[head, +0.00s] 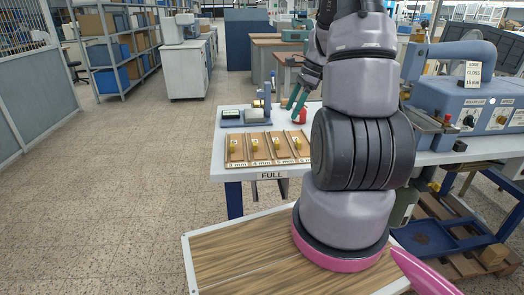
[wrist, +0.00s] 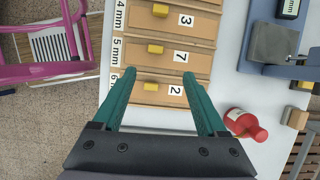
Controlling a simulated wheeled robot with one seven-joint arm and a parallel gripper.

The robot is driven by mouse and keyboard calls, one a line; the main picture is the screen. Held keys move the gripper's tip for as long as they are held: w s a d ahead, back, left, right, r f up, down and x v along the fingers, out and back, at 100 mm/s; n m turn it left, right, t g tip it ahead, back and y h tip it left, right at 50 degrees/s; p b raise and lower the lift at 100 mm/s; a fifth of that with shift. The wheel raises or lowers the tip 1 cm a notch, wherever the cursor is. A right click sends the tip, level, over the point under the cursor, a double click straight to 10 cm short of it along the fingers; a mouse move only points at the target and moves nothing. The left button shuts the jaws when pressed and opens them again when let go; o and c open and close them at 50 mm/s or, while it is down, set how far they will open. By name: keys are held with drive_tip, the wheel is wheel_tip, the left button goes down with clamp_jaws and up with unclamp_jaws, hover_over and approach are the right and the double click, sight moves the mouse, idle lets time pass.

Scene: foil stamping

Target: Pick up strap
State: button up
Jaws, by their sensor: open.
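No strap stands out by shape. Flat brown strips lie in lanes of a rack on the white table, each with a yellow block, and they may be the straps. In the wrist view these are the strip tagged 3 (wrist: 205,24), the strip tagged 7 (wrist: 202,64) and the strip tagged 2 (wrist: 135,97). My gripper (wrist: 159,75) is open and empty, with green fingers apart over the rack's 5 mm and 6 mm end. In the head view my gripper (head: 297,96) hangs above the table. My arm hides part of the rack's right side there.
A grey device (wrist: 274,43) lies farther right. In the head view, a blue stamping machine (head: 465,90) stands on the table at right. A pink frame (wrist: 85,40) shows at left in the wrist view. The floor at left is clear.

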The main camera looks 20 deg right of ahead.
hover_over(280, 147)
drive_tip(key=d, duration=0.2)
drive_tip(key=shift+m, duration=0.3)
wheel_tip(280, 147, down, 7)
drive_tip(key=shift+s+a+r, duration=0.15)
drive_tip(key=shift+s+x, duration=0.15)
drive_tip(key=shift+x, duration=1.25)
drive_tip(key=shift+s+x, duration=0.2)
drive_tip(key=shift+x, duration=1.2)
drive_tip(key=shift+w, duration=0.1)
clamp_jaws()
